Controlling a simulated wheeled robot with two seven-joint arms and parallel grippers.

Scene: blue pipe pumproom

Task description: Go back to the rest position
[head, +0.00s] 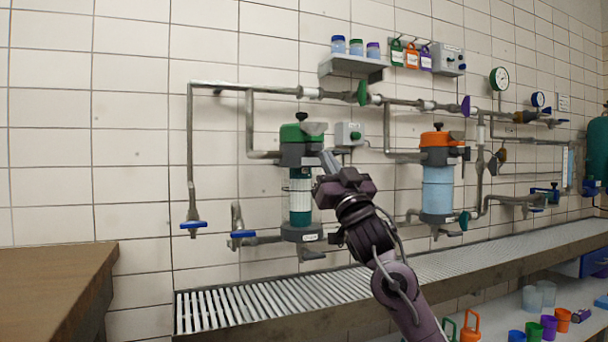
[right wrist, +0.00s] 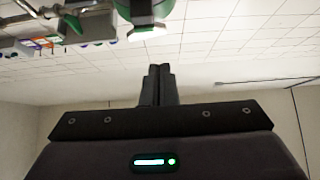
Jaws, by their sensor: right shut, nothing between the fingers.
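My right gripper (head: 328,161) is raised in front of the tiled wall in the head view, just right of the green-topped filter housing (head: 300,205). It looks close to the housing's upper part, but I cannot tell whether it touches. In the right wrist view the two dark fingers (right wrist: 158,85) are together with nothing between them. A green and white part (right wrist: 145,15) shows beyond the fingertips at the top of that view. My left gripper is not in view.
An orange-topped filter housing (head: 437,185) hangs on the pipes to the right. A slatted grey bench (head: 240,308) runs below along the wall. A brown tabletop (head: 50,285) stands at the left. Cups (head: 535,328) sit on a low shelf at bottom right.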

